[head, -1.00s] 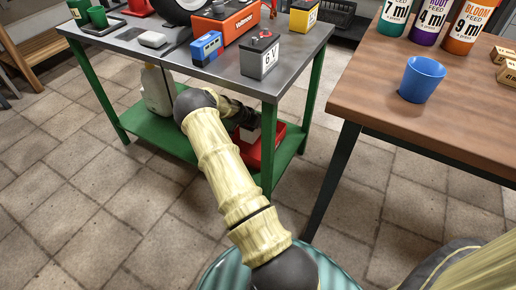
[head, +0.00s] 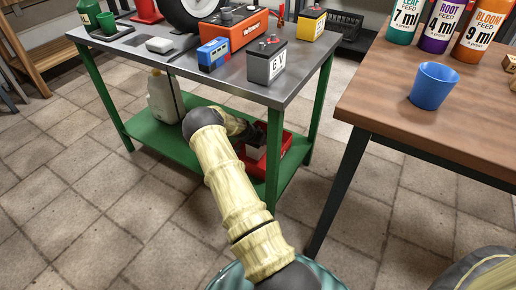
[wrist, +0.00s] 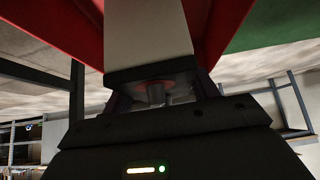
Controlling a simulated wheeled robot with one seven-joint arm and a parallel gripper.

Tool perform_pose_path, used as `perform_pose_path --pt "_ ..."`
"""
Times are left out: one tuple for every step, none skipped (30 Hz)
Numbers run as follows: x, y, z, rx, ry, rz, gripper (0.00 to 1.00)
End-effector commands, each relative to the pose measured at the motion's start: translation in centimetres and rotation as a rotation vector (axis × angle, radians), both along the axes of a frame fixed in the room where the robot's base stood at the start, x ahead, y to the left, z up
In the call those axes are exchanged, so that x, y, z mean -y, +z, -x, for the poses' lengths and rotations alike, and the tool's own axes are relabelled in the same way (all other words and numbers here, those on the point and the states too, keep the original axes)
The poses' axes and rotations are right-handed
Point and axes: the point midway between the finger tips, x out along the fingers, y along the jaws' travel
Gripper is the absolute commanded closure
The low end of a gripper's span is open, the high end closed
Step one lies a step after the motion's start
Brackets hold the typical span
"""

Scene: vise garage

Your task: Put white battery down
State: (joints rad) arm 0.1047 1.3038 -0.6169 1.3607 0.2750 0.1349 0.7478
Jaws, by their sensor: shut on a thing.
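The white battery (wrist: 147,35) is a pale block with a dark end, held in my gripper (wrist: 155,92) in the wrist view. Red surfaces of the tray (wrist: 50,22) stand on both sides of it. In the head view the red tray (head: 291,160) sits on the green lower shelf of the workbench, and the white battery (head: 256,152) shows as a small pale patch within it. My arm reaches under the tabletop and hides most of the gripper there. I cannot tell whether the battery touches the tray floor.
A white jug (head: 163,98) stands left on the green shelf (head: 150,128). A wooden table (head: 400,105) with a blue cup (head: 433,88) is at right.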

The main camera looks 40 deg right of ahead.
Motion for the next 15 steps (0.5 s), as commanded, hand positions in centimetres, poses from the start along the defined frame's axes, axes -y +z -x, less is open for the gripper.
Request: perform_pose_path --pt "0.1 -0.1 -0.1 0.003 0.001 0.003 1.00" --pt "0.1 -0.4 -0.1 0.003 0.001 0.003 1.00" --pt "0.1 -0.9 -0.1 0.003 0.001 0.003 1.00" --pt "0.1 -1.4 -0.1 0.003 0.001 0.002 1.00" --pt "0.1 -1.9 -0.1 0.002 0.001 0.002 1.00" --pt "0.1 -2.5 -0.1 0.002 0.001 0.002 1.00" --pt "0.1 -3.0 -0.1 0.003 0.001 0.002 1.00" --pt "0.1 -3.4 -0.1 0.003 0.001 0.003 1.00" --pt "0.1 -4.0 -0.1 0.003 0.001 0.003 1.00" --pt "0.1 -4.3 -0.1 0.003 0.001 0.003 1.00" --pt "0.1 -4.5 -0.1 0.003 0.001 0.003 1.00" --pt "0.1 -4.7 -0.1 0.003 0.001 0.003 1.00" --pt "0.1 -4.8 -0.1 0.004 0.002 0.004 1.00" --pt "0.1 -4.8 -0.1 0.004 0.002 0.004 1.00" --pt "0.1 -4.8 -0.1 0.004 0.002 0.004 1.00"
